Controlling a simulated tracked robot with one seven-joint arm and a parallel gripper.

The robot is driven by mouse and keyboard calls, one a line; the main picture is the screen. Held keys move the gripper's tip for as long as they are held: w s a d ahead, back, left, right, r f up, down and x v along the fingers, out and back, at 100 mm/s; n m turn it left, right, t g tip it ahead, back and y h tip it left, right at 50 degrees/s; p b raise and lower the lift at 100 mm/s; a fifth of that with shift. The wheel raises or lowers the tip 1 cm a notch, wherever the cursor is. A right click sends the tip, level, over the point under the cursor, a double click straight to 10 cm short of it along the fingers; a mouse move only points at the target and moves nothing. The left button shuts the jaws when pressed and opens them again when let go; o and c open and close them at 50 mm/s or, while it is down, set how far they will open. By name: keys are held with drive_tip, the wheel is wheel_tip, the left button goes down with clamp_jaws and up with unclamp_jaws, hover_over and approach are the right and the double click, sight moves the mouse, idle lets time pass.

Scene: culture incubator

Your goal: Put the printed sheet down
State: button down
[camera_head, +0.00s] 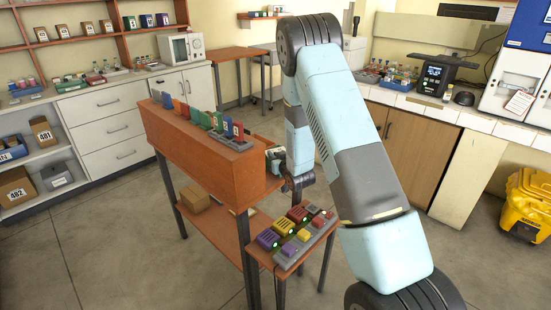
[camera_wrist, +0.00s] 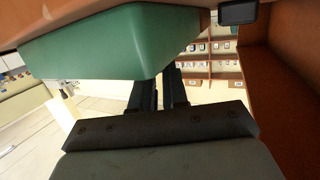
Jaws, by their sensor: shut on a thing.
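In the wrist view a large dark-green object (camera_wrist: 95,45) with flat faces fills the upper left, close to the camera, and covers the tips of my gripper (camera_wrist: 168,82). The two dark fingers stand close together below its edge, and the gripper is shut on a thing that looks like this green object. In the head view the fingers are hidden behind my arm and the wooden cabinet. A white printed sheet (camera_head: 518,103) shows on the front of the blue-and-white machine at the right. I see no sheet between the fingers.
The wooden cabinet (camera_head: 195,145) carries a row of coloured upright pieces. A lower stand (camera_head: 285,262) holds several coloured blocks beside it. A brown wall (camera_wrist: 287,85) is close on the right in the wrist view. The floor at front left is clear.

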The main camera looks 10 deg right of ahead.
drive_tip(key=shift+f, duration=0.15)
drive_tip(key=c, duration=1.1)
unclamp_jaws()
drive_tip(key=shift+c, duration=0.2)
